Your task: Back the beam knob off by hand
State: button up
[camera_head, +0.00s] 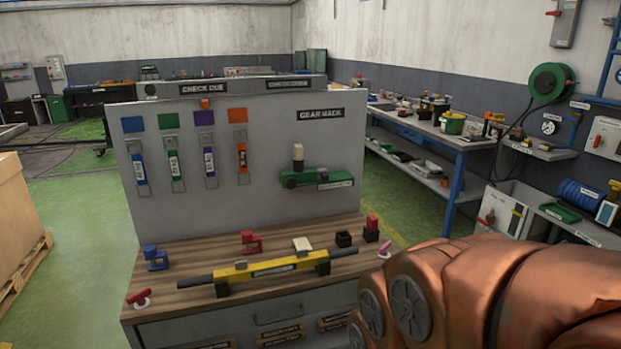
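A yellow beam (275,266) with a label and black rod ends lies along the front of the wooden bench top (200,290). A black block sits under its left part, and another at its right end. I cannot tell which part is the beam knob; no knob stands out clearly at this size. My arm, in a copper-coloured cover, fills the lower right corner and hides what is behind it. My gripper is not in view.
A blue clamp-like piece (155,257), a red one (251,242) and a black cup (343,239) stand behind the beam. A grey board (260,150) rises behind, holding coloured tagged tools and a green tool (318,178). A wooden crate (18,215) is at left.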

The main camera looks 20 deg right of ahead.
aim_at(290, 181)
jog(key=u, duration=0.5)
jog(key=k, duration=1)
jog(key=z, duration=0.55)
jog(key=i, duration=1.6)
jog(key=u, duration=0.8)
